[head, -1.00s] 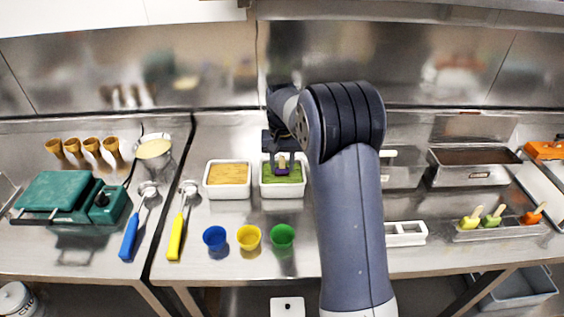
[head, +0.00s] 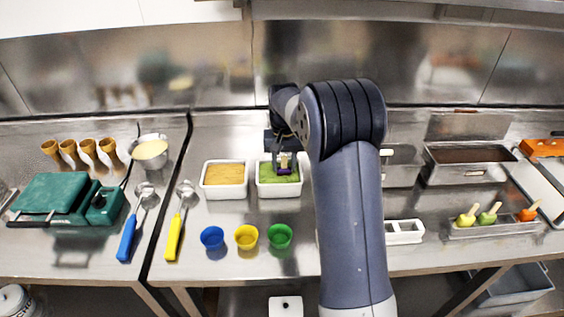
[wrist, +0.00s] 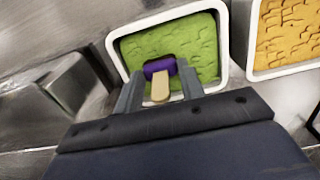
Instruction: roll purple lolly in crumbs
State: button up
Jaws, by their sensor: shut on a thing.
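The purple lolly (wrist: 160,68) shows in the wrist view with its pale stick (wrist: 160,90) pointing back toward my gripper (wrist: 158,84). My gripper is shut on the lolly, with one finger on each side of it. The lolly is over the tray of green crumbs (wrist: 200,58); in the head view the purple lolly (head: 284,171) sits within that white-rimmed tray (head: 278,191). I cannot tell how deep it touches the crumbs. My arm hides what is just right of the tray.
A white tray of orange-tan crumbs (head: 224,193) stands left of the green one. Blue (head: 212,237), yellow (head: 246,237) and green (head: 279,236) cups stand in front. Other lollies (head: 490,215) stand in a metal holder (head: 500,229) at right.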

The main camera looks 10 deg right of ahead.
jog(key=shift+w+a+p, duration=0.15)
jog(key=shift+a+p, duration=0.1)
jog(key=shift+a, duration=0.55)
jog(key=shift+w+a+p, duration=0.15)
jog(key=shift+a+p, duration=0.05)
jog(key=shift+a, duration=0.55)
jog(key=shift+s+d, duration=0.15)
jog(key=shift+d, duration=0.65)
jog(key=shift+s+d, duration=0.15)
jog(key=shift+d, duration=0.65)
jog(key=shift+w+a, duration=0.15)
jog(key=shift+a, duration=0.7)
jog(key=shift+p, duration=0.3)
jog(key=shift+r+p, duration=2.1)
jog(key=shift+r, duration=0.8)
